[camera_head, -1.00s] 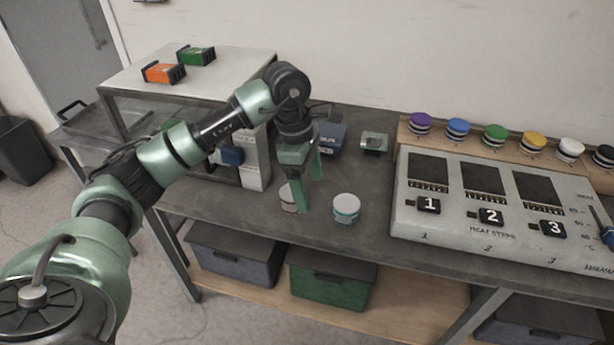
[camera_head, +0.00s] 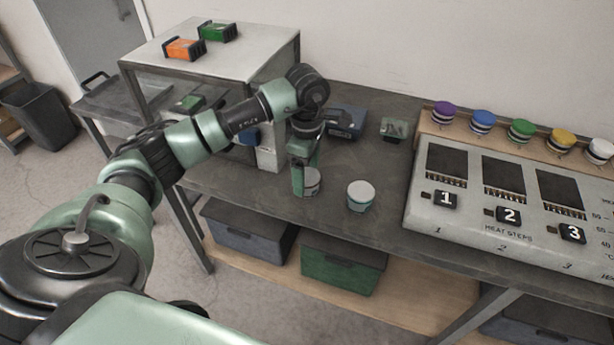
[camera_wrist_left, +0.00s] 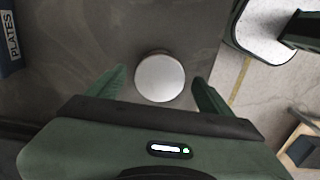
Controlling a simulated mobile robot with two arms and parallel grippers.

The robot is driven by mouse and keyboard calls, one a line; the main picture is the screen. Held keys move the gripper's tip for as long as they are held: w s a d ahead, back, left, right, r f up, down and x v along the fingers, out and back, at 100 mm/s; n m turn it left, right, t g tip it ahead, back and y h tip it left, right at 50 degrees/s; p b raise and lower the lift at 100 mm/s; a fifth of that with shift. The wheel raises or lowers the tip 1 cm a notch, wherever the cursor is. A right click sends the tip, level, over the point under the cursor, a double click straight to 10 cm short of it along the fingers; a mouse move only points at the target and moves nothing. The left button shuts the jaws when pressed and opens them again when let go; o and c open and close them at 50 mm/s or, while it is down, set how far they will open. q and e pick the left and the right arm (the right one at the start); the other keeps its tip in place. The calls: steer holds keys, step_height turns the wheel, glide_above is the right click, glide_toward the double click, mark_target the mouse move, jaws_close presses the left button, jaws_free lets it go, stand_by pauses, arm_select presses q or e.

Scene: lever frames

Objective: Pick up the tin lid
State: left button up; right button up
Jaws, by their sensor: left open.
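Two small round tins with pale lids stand on the dark bench. The tin lid (camera_head: 312,175) of the left one is partly hidden behind my left gripper (camera_head: 305,178). In the left wrist view a round pale lid (camera_wrist_left: 160,78) lies between the two green fingers of my left gripper (camera_wrist_left: 157,88), with a gap on both sides. The left gripper is open, pointing down and holding nothing. The second tin (camera_head: 361,196), with a teal band, stands apart to the right. My right gripper is not in view.
A grey heat-step panel (camera_head: 515,218) with numbered slots stands to the right, with coloured round knobs behind it. A raised shelf (camera_head: 255,52) holds an orange and a green block. The dark bench (camera_head: 385,225) is clear in front of the panel.

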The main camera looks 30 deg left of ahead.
arm_select(q)
steer(key=c, duration=1.4)
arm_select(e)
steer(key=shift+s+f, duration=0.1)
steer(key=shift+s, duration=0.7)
